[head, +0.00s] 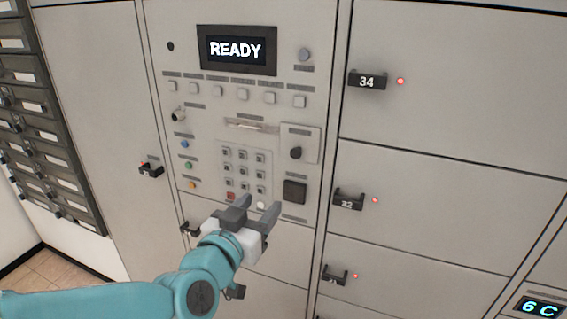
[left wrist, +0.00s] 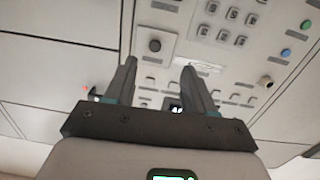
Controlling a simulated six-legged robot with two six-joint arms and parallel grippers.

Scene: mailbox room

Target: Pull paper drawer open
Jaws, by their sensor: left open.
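My left gripper (head: 257,207) is open and empty in front of the lower part of the control panel (head: 325,60), just below the keypad (head: 243,170). Its two fingers point up toward the panel, and they also show spread apart in the left wrist view (left wrist: 158,66). A compartment front (head: 285,262) lies below the panel, partly hidden by my left gripper. A black handle (head: 190,229) is left of the gripper and another dark handle (head: 236,291) shows just below my wrist. No label reads as a paper drawer, so I cannot tell which front it is. My right gripper is not in view.
The panel has a READY screen (head: 236,50), buttons, a slot (head: 245,125) and a knob (head: 295,153). Locker doors with black handles and red lights, such as number 34 (head: 367,81), stand right. Mail slots (head: 40,110) line the left. Floor (head: 45,280) shows lower left.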

